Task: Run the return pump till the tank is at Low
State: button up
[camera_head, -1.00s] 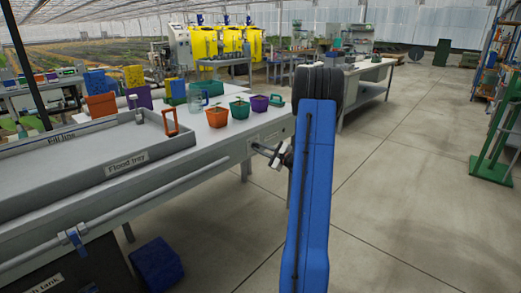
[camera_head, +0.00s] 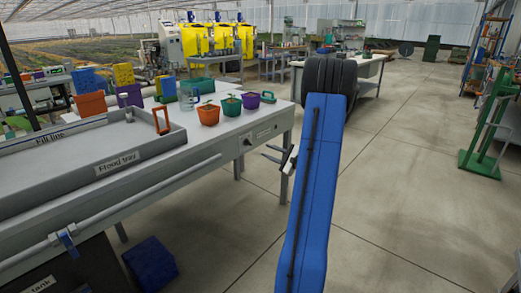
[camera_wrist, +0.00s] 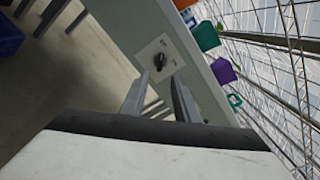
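A dark rotary knob (camera_head: 247,141) sits on a plate on the front apron of the flood-tray bench, near its right end. It also shows in the wrist view (camera_wrist: 159,62), beyond the fingertips and roughly between them. My gripper (camera_head: 272,153) is open and empty, just right of the knob in the head view and apart from it. The wrist view shows both fingers (camera_wrist: 157,88) spread. The plate's lettering is too small to read. The tank (camera_head: 75,268) is a dark box under the bench, its label partly cut off; its level cannot be seen. The flood tray (camera_head: 165,143) lies on top.
A pipe with a blue valve (camera_head: 66,240) runs along the bench front. A blue crate (camera_head: 151,262) stands on the floor below. Potted plants (camera_head: 208,113) stand on the bench's right end. The floor to the right is open, up to a green stand (camera_head: 482,160).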

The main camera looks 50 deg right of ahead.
jog(key=s, duration=0.7)
jog(key=shift+s+d, duration=0.15)
jog(key=shift+d, duration=0.1)
jog(key=w+a+r+n+g+y, duration=0.2)
jog(key=a+r+n+y, duration=0.1)
jog(key=a, duration=0.7)
jog(key=w+a+r+n+g+y, duration=0.2)
jog(key=a+n+g+y, duration=0.15)
jog(key=a, duration=0.75)
jog(key=s+a+r+n+g+y, duration=0.1)
jog(key=s+a+n+g, duration=0.15)
jog(key=a, duration=0.55)
jog(key=s+a+r+n+g+y, duration=0.1)
jog(key=a+n+g, duration=0.15)
jog(key=a, duration=0.55)
jog(key=s+a+n+g+h, duration=0.55)
jog(key=s+a+n, duration=0.45)
jog(key=s+a, duration=0.55)
jog(key=s+d+n+t+h, duration=0.2)
jog(key=s+n+h, duration=0.2)
jog(key=s, duration=0.3)
jog(key=shift+s+d+r+t, duration=0.35)
jog(key=shift+s+r+t, duration=0.05)
